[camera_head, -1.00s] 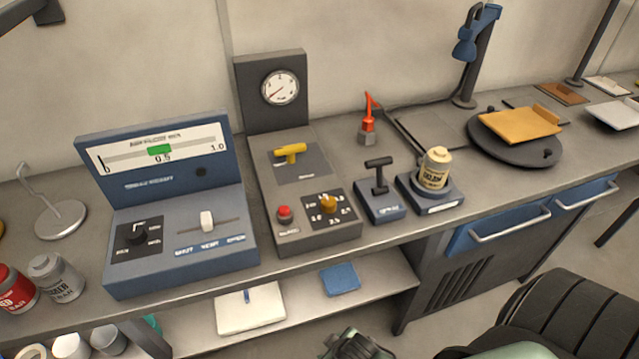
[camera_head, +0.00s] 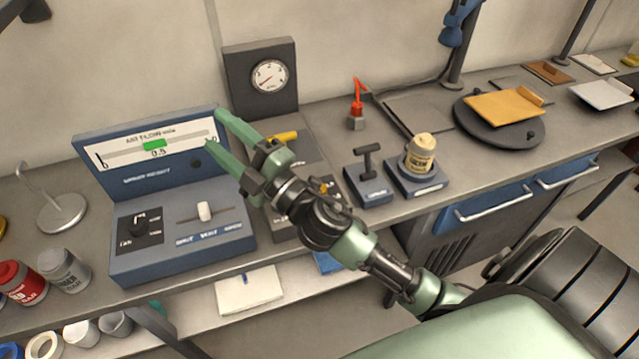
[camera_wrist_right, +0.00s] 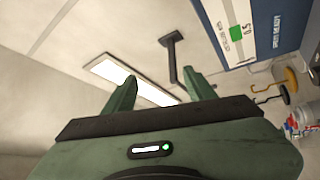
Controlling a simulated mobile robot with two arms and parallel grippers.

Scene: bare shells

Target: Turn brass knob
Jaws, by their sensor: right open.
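The brass knob (camera_head: 323,187) is on the dark panel of the gauge console. It is mostly hidden behind my right arm, with only a small orange-brown patch showing. The yellow T-handle (camera_head: 284,137) behind it is partly covered by my gripper. My right gripper (camera_head: 216,132) is open, its green fingers pointing up and left, apart from the knob and in front of the blue console's display. In the right wrist view, the open fingers (camera_wrist_right: 164,80) have nothing between them, and the brass knob is not seen there. My left gripper is not in view.
The blue console (camera_head: 180,262) with a slider stands at the left. A black T-lever (camera_head: 367,165) and a cream can (camera_head: 420,153) on a blue base stand right of the arm. Cans (camera_head: 65,270) stand front left. A round turntable (camera_head: 475,130) is farther right.

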